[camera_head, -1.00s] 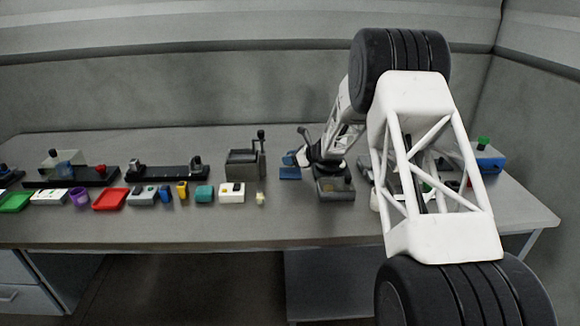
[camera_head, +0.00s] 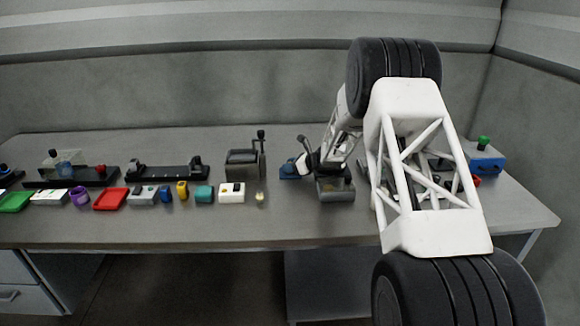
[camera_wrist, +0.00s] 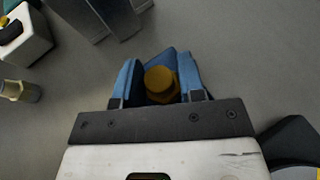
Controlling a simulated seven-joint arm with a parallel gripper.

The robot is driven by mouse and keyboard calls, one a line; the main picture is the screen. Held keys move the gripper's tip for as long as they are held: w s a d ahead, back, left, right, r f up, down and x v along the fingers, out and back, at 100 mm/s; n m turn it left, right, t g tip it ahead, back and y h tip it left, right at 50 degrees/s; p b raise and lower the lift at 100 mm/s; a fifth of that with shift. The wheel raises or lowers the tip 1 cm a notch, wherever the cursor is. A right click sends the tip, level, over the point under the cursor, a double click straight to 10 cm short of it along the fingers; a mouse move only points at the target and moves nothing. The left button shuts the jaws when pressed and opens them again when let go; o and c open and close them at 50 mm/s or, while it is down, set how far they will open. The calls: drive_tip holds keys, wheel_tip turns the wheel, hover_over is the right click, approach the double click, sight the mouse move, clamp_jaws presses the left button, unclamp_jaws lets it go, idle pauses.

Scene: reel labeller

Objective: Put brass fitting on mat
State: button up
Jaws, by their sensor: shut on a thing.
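My gripper (camera_wrist: 158,84) has blue fingers and is shut on the brass fitting (camera_wrist: 160,80), a small round golden piece seen from above in the wrist view. A flat blue piece, seemingly the mat (camera_wrist: 156,60), shows just beyond the fitting between the fingers. In the head view the blue mat (camera_head: 289,173) lies on the bench, left of the grey box, with my gripper right over it. The fitting cannot be made out there. Whether its underside touches the mat is hidden.
A grey crank press (camera_head: 243,161) stands left of the mat. A grey box (camera_head: 336,192) is close on the right. A small pale-topped piece (camera_head: 260,199) and a white block (camera_head: 232,193) stand front left. Bare bench lies between.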

drive_tip(key=o, duration=1)
drive_tip(key=shift+f, duration=0.1)
drive_tip(key=shift+s+d+r, duration=0.25)
drive_tip(key=shift+d+r, duration=0.1)
drive_tip(key=shift+d, duration=0.15)
drive_tip(key=v, duration=1)
drive_tip(key=shift+s+d+r, duration=0.15)
drive_tip(key=shift+s+d, duration=0.05)
drive_tip(key=shift+d, duration=0.1)
